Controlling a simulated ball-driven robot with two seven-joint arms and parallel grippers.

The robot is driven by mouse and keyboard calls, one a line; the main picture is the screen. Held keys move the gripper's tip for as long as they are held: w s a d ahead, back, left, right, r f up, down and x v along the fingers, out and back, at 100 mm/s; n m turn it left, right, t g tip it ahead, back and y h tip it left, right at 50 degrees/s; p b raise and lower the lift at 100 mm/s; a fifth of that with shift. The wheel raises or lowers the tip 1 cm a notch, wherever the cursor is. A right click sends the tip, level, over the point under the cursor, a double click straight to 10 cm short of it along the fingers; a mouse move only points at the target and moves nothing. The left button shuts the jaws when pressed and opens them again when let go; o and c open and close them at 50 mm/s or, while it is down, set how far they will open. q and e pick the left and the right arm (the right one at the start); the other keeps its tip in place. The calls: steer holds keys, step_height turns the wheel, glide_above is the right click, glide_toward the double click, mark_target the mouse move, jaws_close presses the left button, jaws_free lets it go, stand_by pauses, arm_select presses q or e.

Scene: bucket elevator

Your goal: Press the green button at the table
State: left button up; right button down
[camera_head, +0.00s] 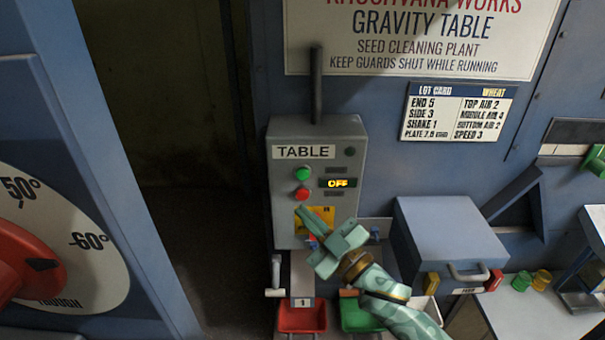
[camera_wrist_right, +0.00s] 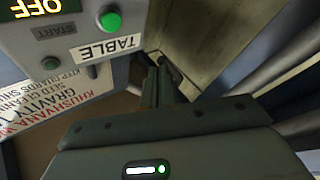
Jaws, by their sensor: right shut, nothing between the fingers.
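The green button (camera_head: 302,174) is on the upper front of a grey control box (camera_head: 290,220) labelled TABLE, just above a red button (camera_head: 301,193). A small display (camera_head: 338,183) beside the buttons reads OFF. The green button also shows in the right wrist view (camera_wrist_right: 110,20), to the left of my fingers. My left gripper is not in view.
A red bin (camera_head: 302,318) and a green bin (camera_head: 357,314) sit below the box. A blue-grey lidded box (camera_head: 440,225) with a handle stands to the right. A large dial (camera_head: 70,250) with a red knob is at the left. A dark gap lies between the panels.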

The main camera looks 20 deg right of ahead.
steer(key=b, duration=0.2)
glide_toward(297, 173)
steer(key=w+a+r, duration=0.2)
steer(key=w+a, duration=0.1)
steer(key=a, duration=0.1)
steer(key=shift+w+d+f, duration=0.15)
steer(key=shift+w+d, duration=0.2)
steer(key=shift+w, duration=0.05)
steer(key=shift+w, duration=0.15)
stand_by(1.5)
steer(key=shift+w+d, duration=0.1)
steer(key=shift+w, duration=0.15)
steer(key=shift+w+d+b, duration=0.15)
steer(key=shift+w+b, duration=0.15)
steer(key=shift+w, duration=0.15)
stand_by(0.7)
steer(key=shift+s, duration=0.15)
steer(key=shift+s+a+p, duration=0.25)
steer(key=shift+s+p, duration=0.25)
steer(key=shift+s, duration=0.2)
steer(key=shift+s, duration=0.1)
